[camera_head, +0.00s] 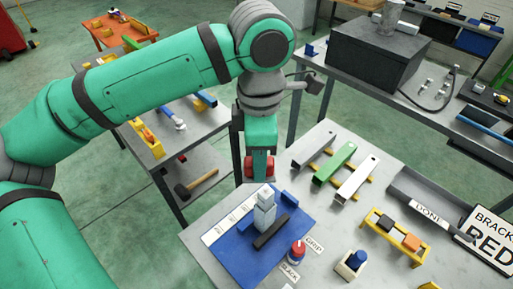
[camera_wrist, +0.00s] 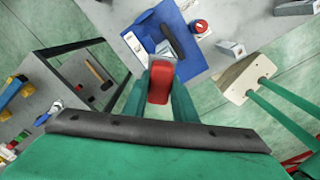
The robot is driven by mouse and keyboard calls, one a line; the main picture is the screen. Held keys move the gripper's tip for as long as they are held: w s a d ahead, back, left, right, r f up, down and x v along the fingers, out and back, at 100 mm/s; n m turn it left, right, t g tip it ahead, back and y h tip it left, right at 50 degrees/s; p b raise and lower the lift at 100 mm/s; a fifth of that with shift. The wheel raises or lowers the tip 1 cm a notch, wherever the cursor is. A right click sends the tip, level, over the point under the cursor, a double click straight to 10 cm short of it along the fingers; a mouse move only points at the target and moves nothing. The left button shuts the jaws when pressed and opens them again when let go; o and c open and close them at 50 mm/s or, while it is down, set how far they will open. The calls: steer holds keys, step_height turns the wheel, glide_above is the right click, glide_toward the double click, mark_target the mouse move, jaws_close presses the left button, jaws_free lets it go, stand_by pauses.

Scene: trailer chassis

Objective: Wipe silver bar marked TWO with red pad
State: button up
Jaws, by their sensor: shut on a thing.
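My gripper (camera_head: 259,172) is shut on a red pad (camera_head: 251,168) and holds it above the left edge of the grey table. The wrist view shows the red pad (camera_wrist: 160,82) between the green fingers. In the head view, two silver bars, one at the back (camera_head: 313,144) and one at the front (camera_head: 356,177), lie across yellow supports with a green bar (camera_head: 335,163) between them. They are to the right of my gripper and apart from it. No TWO mark is readable on either silver bar.
A blue mat (camera_head: 233,257) with pale blocks (camera_head: 264,212) and a dark bar (camera_head: 271,232) lies below my gripper. A red-topped container (camera_head: 297,251), a yellow rack (camera_head: 393,238), a grey DONE tray (camera_head: 408,191) and a BRACK RED sign (camera_head: 488,237) stand nearby.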

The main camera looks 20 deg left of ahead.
steer(key=shift+r, duration=1.7)
